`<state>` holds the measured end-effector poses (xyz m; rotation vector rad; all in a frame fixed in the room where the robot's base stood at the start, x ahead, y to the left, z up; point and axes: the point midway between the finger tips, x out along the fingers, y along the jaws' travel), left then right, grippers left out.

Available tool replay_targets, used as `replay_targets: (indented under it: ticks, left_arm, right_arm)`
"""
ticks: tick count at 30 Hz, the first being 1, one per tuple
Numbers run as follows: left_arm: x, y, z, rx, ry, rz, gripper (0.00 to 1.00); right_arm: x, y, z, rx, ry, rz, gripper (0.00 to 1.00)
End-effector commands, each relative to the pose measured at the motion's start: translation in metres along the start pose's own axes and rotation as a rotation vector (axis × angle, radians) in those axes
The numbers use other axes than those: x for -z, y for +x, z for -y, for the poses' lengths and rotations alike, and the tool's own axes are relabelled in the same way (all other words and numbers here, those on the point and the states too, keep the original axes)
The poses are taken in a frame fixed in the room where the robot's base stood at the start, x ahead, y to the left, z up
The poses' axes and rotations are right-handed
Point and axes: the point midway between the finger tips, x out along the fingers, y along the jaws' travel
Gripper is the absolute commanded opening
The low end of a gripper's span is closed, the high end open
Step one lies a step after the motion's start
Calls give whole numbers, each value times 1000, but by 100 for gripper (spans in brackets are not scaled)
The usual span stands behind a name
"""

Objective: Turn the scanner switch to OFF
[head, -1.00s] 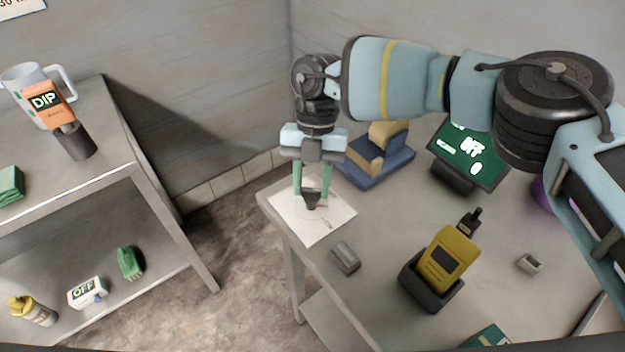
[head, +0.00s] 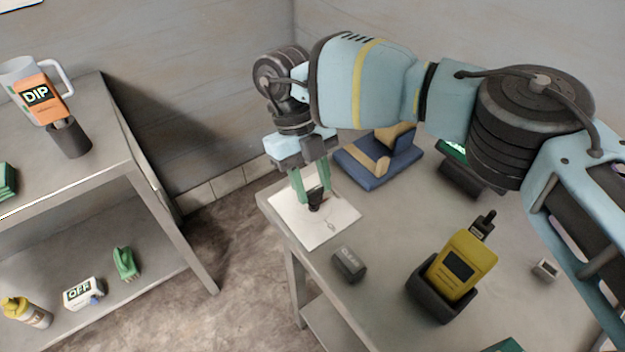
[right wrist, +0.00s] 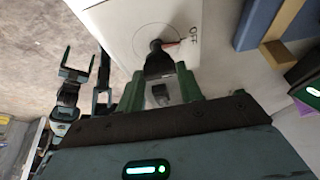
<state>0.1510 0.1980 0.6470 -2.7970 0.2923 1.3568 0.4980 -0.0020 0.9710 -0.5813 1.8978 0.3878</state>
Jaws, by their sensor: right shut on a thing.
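The scanner switch is a black knob (right wrist: 157,62) on a white plate (right wrist: 185,15) at the table's left corner. The plate also shows in the head view (head: 335,222). My right gripper (head: 316,200) comes down from above and is shut on the knob, its green fingers on either side. In the right wrist view, a red mark beside the knob points toward the printed OFF label. The fingers hide part of the knob. My left gripper (right wrist: 82,78) shows at the left of the right wrist view, fingers apart and empty, away from the plate.
A blue block with a tan part (head: 378,160) stands behind the plate. A grey block (head: 348,263) and a yellow scanner (head: 462,265) in a dark holder stand in front. My right arm mostly covers the green screen (head: 452,150). A shelf unit (head: 150,185) stands left across a floor gap.

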Motion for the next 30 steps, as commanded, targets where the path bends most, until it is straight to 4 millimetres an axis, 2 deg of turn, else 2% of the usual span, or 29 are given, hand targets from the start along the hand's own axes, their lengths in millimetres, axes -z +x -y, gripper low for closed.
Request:
replay_targets:
  ticks: [19,20,24,30]
  left_arm:
    - [-3,1,0,-1,-1,6,78]
    - [-3,1,0,-1,-1,6,78]
    - [-3,1,0,-1,-1,7,78]
    - [-4,1,0,-1,-1,7,78]
  right_arm:
    - [0,-2,0,21,-47,4,14]
    - [0,-2,0,21,-47,4,39]
    - [0,-1,0,20,-46,3,57]
    - [0,0,0,19,-45,2,58]
